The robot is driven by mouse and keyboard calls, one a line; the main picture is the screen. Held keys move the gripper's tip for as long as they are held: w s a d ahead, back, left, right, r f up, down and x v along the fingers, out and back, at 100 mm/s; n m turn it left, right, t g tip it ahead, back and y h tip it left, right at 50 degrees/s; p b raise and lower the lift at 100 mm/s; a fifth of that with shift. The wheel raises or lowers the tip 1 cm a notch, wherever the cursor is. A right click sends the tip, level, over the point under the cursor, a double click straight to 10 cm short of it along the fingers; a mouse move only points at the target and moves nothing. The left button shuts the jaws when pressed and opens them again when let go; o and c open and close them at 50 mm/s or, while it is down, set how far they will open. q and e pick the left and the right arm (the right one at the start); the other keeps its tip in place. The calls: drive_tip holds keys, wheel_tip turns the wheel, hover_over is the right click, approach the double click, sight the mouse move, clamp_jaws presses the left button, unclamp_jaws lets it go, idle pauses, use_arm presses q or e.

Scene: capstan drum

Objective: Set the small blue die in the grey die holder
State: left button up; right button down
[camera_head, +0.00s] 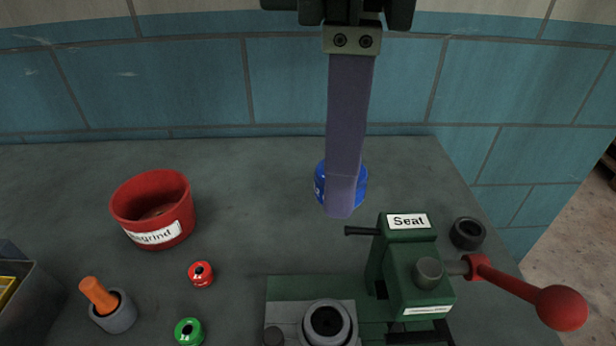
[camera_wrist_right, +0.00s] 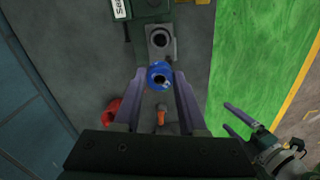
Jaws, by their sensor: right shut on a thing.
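The small blue die (camera_head: 320,186) is between the fingers of my right gripper (camera_head: 341,210), which is shut on it. In the head view one finger covers much of the die. The right wrist view shows the die (camera_wrist_right: 159,74) between both fingertips, its bore facing the camera. The grey die holder (camera_head: 344,316) sits on the green press base with a dark round opening, in front of and apart from the die. It also shows in the wrist view (camera_wrist_right: 150,50). My left gripper (camera_wrist_right: 232,118) shows only in the wrist view, with its fingers apart and empty.
The green "Seat" press (camera_head: 420,265) stands right of the holder, its red-knobbed lever (camera_head: 560,308) reaching right. A red bin (camera_head: 130,215), a red die (camera_head: 200,281), a green die (camera_head: 188,341) and an orange-handled tool (camera_head: 98,294) are at left. A dark ring (camera_head: 478,240) lies behind the lever.

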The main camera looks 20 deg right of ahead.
wheel_tip(320, 180, down, 20)
drive_tip(key=b, duration=0.3)
drive_tip(key=shift+r, duration=0.2)
drive_tip(key=shift+f, duration=0.1)
drive_tip(key=shift+f, duration=0.5)
drive_tip(key=shift+c, duration=2.3)
unclamp_jaws()
